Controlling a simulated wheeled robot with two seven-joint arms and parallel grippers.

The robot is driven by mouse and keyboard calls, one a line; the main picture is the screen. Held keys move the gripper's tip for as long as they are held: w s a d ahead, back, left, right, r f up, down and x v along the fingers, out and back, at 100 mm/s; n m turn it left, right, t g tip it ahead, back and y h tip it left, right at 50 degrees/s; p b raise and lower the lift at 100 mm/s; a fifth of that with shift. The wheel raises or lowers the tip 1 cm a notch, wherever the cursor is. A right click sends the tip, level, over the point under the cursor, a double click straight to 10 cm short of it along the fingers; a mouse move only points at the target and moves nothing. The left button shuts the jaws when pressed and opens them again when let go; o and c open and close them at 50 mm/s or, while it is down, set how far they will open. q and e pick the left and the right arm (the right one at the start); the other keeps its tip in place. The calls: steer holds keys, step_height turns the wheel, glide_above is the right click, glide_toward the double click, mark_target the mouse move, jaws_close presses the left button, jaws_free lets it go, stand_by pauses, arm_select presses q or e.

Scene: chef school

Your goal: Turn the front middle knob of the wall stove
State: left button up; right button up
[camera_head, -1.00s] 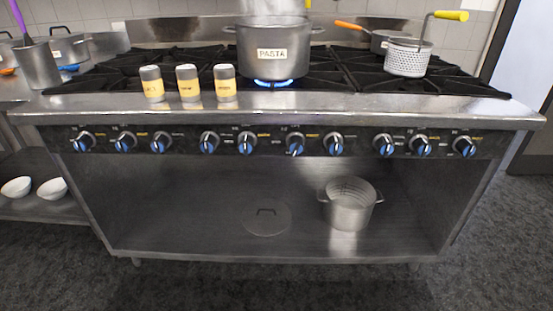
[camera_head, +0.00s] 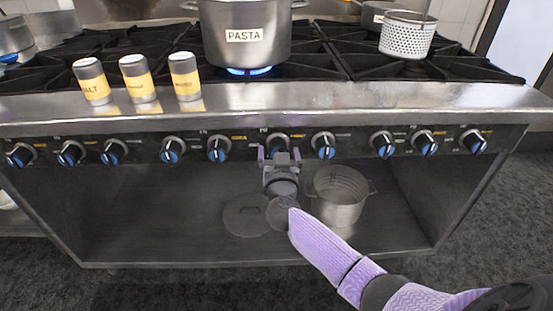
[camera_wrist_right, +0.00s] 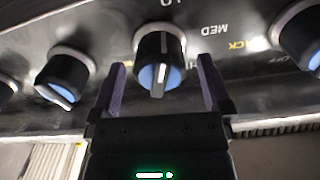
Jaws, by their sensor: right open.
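The wall stove (camera_head: 330,101) has a dark front panel with a row of several black-and-blue knobs. One knob near the middle (camera_head: 279,141), below the PASTA pot, has my right gripper (camera_head: 279,154) right in front of it. In the right wrist view that knob (camera_wrist_right: 158,62) sits between the two purple fingers of the right gripper (camera_wrist_right: 160,68), with its white pointer mark downward. The fingers are open and stand apart on both sides of the knob. A gap shows on each side, though I cannot tell how far they reach along it. My left gripper is out of view.
Neighbouring knobs stand close by at left (camera_head: 219,149) and right (camera_head: 323,145). A PASTA pot (camera_head: 245,55) stands over a blue flame. Several shakers, including a salt shaker (camera_head: 91,85), stand near the stove's front edge. A steel pot (camera_head: 340,205) sits on the lower shelf.

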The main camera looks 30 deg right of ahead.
steer(key=shift+w+d, duration=0.2)
steer(key=shift+w, duration=0.05)
steer(key=shift+c, duration=0.3)
steer(key=c, duration=1.2)
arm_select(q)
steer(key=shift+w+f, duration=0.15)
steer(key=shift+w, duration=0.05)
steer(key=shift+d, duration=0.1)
